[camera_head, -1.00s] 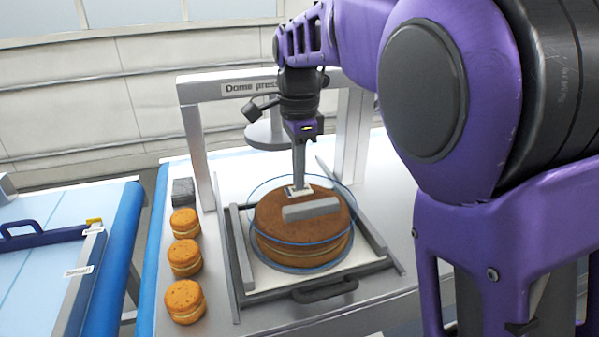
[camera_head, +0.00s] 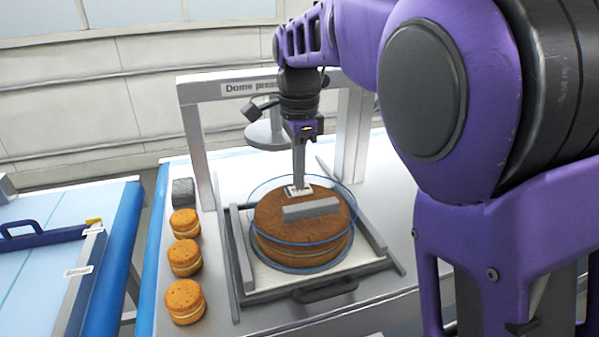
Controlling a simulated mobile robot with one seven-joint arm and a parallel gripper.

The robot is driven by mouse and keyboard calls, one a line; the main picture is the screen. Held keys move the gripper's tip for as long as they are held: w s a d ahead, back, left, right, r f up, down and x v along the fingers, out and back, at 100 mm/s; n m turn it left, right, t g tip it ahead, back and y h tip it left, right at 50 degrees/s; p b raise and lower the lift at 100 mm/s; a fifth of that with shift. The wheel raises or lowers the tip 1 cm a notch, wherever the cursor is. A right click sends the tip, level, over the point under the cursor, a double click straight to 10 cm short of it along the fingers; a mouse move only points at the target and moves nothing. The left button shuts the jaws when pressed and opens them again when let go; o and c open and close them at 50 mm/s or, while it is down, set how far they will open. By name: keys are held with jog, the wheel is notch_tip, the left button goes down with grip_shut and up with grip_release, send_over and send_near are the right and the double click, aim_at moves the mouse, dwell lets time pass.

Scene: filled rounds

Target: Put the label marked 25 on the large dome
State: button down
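The large dome (camera_head: 335,235) is a clear cover with a blue rim line around a big brown layered cake (camera_head: 275,212) on the press's sliding tray. A grey bar-shaped handle (camera_head: 311,209) sits on top of it. My gripper (camera_head: 298,188) points down at the dome's top, just behind the handle. A small pale label (camera_head: 299,192) is at its fingertips, at or very near the dome's top. I cannot read its number, nor tell whether the fingers are closed on it or whether it touches the dome.
The white press frame marked "Dome press" (camera_head: 195,150) stands around and behind the tray (camera_head: 262,288). Several small filled rounds (camera_head: 185,257) and a grey block (camera_head: 183,191) line the left side. A blue-edged table (camera_head: 40,285) is further left.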

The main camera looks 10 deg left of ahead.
jog(key=shift+f, duration=0.45)
dwell(1.7)
notch_tip(320, 180, up, 3)
jog(key=p, duration=0.3)
jog(key=shift+r, duration=2.55)
jog(key=shift+w, duration=0.1)
